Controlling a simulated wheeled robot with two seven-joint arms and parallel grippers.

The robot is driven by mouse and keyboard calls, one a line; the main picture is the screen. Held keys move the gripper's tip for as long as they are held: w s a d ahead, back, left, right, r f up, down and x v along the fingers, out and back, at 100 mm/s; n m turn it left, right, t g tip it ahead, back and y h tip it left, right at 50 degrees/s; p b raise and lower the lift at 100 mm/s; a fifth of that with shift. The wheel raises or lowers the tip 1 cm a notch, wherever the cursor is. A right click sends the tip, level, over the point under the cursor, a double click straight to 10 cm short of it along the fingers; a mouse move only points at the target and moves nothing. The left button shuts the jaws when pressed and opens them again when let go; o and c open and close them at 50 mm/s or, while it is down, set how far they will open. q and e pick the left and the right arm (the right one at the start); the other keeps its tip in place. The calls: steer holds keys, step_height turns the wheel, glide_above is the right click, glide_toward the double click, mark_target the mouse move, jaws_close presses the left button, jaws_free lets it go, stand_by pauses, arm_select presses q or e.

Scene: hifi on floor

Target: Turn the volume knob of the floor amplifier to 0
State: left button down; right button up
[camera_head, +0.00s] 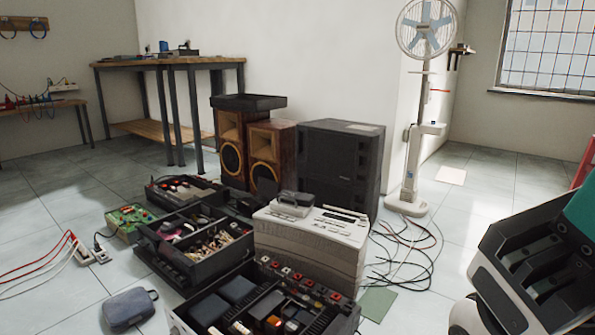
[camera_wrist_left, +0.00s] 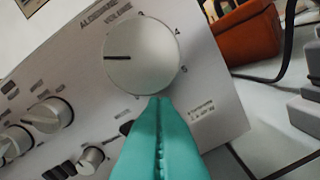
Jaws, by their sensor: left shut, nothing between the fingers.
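The amplifier's silver front panel (camera_wrist_left: 215,110) fills much of the left wrist view and looks tilted there. Its large round volume knob (camera_wrist_left: 141,57) has a dark pointer line directed to the left of the picture. Numerals including 4 and 5 show along the knob's right side. My left gripper (camera_wrist_left: 163,101) has teal fingers shut together and empty. Their tips are at the knob's lower edge; I cannot tell whether they touch it. In the head view, a black and white part of my arm with a teal piece (camera_head: 582,211) shows at the right edge; its fingertips are not clear.
Smaller knobs (camera_wrist_left: 48,114) sit left of the fingers on the panel. A brown-orange object (camera_wrist_left: 247,32) lies beyond it. In the head view, open toolboxes (camera_head: 205,245), a beige device (camera_head: 310,240), speakers (camera_head: 268,155) and loose cables (camera_head: 408,248) crowd the floor.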

arm_select(q)
steer(key=shift+s+d+f, duration=0.2)
steer(key=shift+d+f, duration=0.1)
steer(key=shift+d, duration=0.1)
steer(key=shift+p+v, duration=0.65)
steer(key=shift+v, duration=2.35)
steer(key=shift+w+a, duration=0.15)
steer(key=shift+w+a+r+m, duration=0.1)
steer(key=shift+a+r+m, duration=0.15)
steer(key=shift+r+m, duration=0.3)
step_height(320, 180, up, 5)
steer(key=w+a+m+p, duration=0.1)
steer(key=a+m+p, duration=0.15)
steer(key=m, duration=0.85)
steer(key=b+x, duration=0.1)
steer(key=x, duration=0.6)
steer(key=shift+b, duration=0.35)
steer(key=shift+s+d+f, duration=0.1)
steer(key=shift+s, duration=0.05)
